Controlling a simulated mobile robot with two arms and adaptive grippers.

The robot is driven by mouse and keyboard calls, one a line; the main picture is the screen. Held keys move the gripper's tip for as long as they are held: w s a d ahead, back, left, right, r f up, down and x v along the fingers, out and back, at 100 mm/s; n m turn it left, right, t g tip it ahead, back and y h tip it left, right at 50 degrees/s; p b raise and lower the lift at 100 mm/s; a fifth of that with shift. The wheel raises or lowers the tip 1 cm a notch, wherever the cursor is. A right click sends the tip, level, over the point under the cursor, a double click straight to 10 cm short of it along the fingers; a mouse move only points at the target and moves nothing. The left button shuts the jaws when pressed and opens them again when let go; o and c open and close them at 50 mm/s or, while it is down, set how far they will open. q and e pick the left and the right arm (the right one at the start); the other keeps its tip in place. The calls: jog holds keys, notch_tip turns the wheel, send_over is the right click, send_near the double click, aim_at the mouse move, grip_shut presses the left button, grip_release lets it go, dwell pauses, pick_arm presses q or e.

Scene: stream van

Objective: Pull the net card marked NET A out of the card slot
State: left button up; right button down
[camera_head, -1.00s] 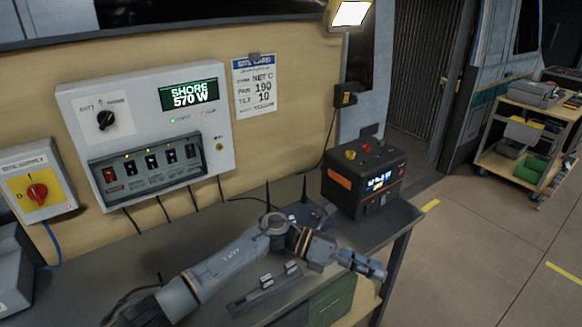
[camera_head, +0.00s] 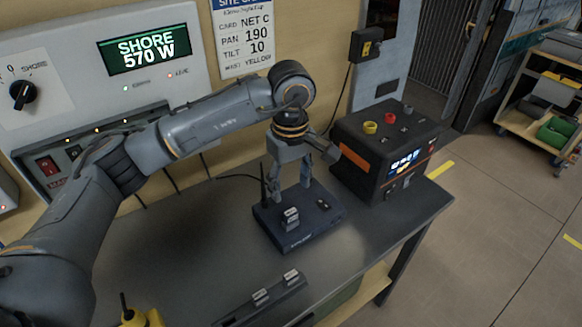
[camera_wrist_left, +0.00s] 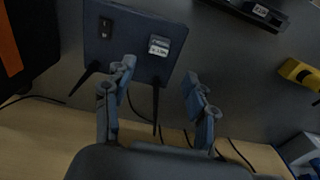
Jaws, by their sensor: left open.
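A dark blue box with antennas (camera_head: 318,226) stands on the bench, and it also shows in the wrist view (camera_wrist_left: 125,50). A small grey card with a pale label (camera_head: 290,217) stands up from a slot in it; it also shows in the wrist view (camera_wrist_left: 159,46). The label is too small to read. My left gripper (camera_head: 291,185) points down just above and behind the card, open and empty. In the wrist view its fingers (camera_wrist_left: 160,72) are spread apart, with the card just beyond the gap.
A dark rack (camera_head: 235,318) near the bench front holds two small labelled cards (camera_head: 261,297). A black power box (camera_head: 385,150) stands close right of my gripper. A yellow object (camera_head: 141,318) lies at the front left. The wall panel (camera_head: 90,90) is behind my arm. The bench right of the rack is clear.

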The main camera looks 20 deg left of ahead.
aim_at(291, 212)
pick_arm(q)
notch_tip(291, 212, down, 9)
jog(key=shift+f+p, duration=0.1)
jog(key=shift+p, duration=0.65)
jog(key=shift+w+f, duration=0.1)
jog(key=shift+f, duration=0.55)
pick_arm(e)
jog(key=shift+w+a+r, duration=0.2)
jog(key=shift+w+r, duration=0.4)
jog(key=shift+r, duration=0.35)
jog(key=shift+a, duration=0.1)
pick_arm(q)
jog(key=shift+c, duration=0.9)
grip_shut()
pick_arm(e)
jog(key=shift+s, duration=0.1)
